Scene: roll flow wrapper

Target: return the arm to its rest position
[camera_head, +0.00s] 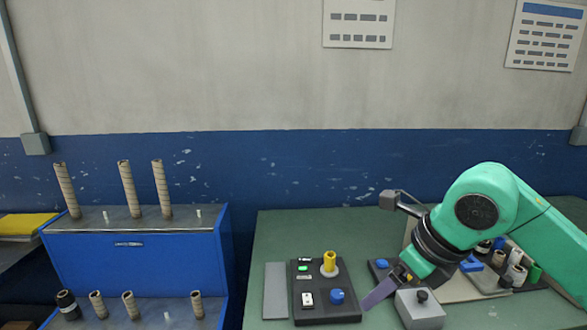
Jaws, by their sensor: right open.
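My right arm comes in from the right edge, with green links and a black wrist. My right gripper (383,288) hangs low over the green table (330,230), pointing down and to the left, just right of a black control box (317,291). A purple-grey finger shows side-on. The gripper is open, and I see nothing held in it. The wrist and forearm hide part of the table behind them. My left gripper is not in view.
A grey box (420,309) stands close to the gripper. A blue rack (140,262) with upright cardboard tubes (128,188) stands left. The table's back left is clear.

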